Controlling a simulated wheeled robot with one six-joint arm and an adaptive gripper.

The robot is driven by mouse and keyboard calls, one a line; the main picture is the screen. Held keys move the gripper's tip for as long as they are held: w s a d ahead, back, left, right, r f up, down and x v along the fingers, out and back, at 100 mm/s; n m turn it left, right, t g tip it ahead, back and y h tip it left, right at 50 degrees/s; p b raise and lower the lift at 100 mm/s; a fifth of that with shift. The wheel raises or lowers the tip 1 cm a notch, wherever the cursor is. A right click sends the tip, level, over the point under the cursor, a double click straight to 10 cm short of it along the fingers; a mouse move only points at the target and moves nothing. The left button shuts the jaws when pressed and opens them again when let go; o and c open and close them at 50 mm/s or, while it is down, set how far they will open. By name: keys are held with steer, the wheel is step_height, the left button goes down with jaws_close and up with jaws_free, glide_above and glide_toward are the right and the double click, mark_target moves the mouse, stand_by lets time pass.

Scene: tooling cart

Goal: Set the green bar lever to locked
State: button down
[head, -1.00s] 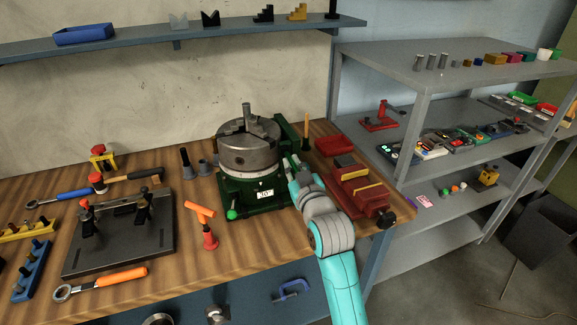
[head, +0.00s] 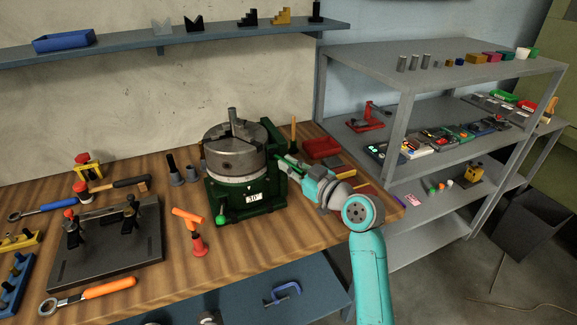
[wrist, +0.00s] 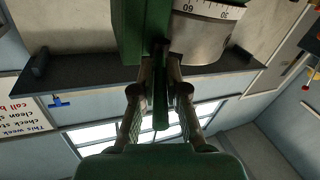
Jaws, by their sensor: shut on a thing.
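The rotary table (head: 236,150), a grey chuck on a dark green base with a small number plate, stands on the wooden bench. My gripper (head: 283,163) is at the right side of its base. In the wrist view my gripper (wrist: 160,75) is shut on the green bar lever (wrist: 161,118), which shows as a narrow green bar between the two fingers. The lever's pivot end is dark and partly hidden, and I cannot read a locked mark. In the head view the lever is hidden by my gripper. A separate green knob (head: 221,219) sits at the base's front left.
A red tray (head: 322,148) and red blocks lie right of the base, close to my arm. A dark fixture plate (head: 105,250) is at left. A grey shelf unit (head: 420,60) stands at right.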

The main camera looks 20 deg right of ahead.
stand_by(0.4)
steer(key=c, duration=1.2)
jaws_free()
steer(key=shift+d, duration=0.1)
steer(key=v, duration=1.2)
steer(key=shift+w, duration=0.1)
